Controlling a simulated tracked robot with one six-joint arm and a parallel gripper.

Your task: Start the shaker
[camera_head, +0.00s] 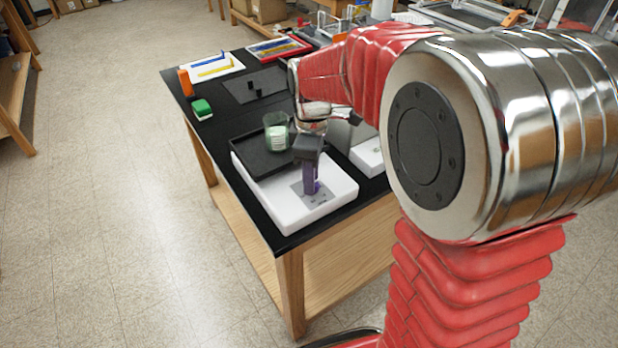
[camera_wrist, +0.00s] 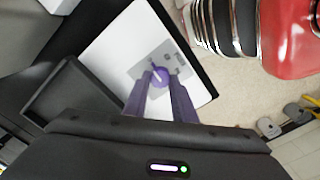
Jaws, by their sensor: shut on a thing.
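The shaker is a white box (camera_head: 285,213) with a black tray platform (camera_head: 252,158) on its far part and a grey control panel (camera_head: 298,188) near its front. A glass beaker (camera_head: 276,133) with pale contents stands on the platform. My gripper (camera_head: 312,188) points down over the panel, its purple fingers shut on a purple knob (camera_wrist: 157,76). In the wrist view the two fingertips lie on either side of the knob. The knob carries a pale pointer line. Small buttons (camera_wrist: 178,60) sit beside it on the panel. The fingers hide part of the knob.
A second white device (camera_head: 368,155) stands right of the shaker, partly behind my arm. The floor left is clear.

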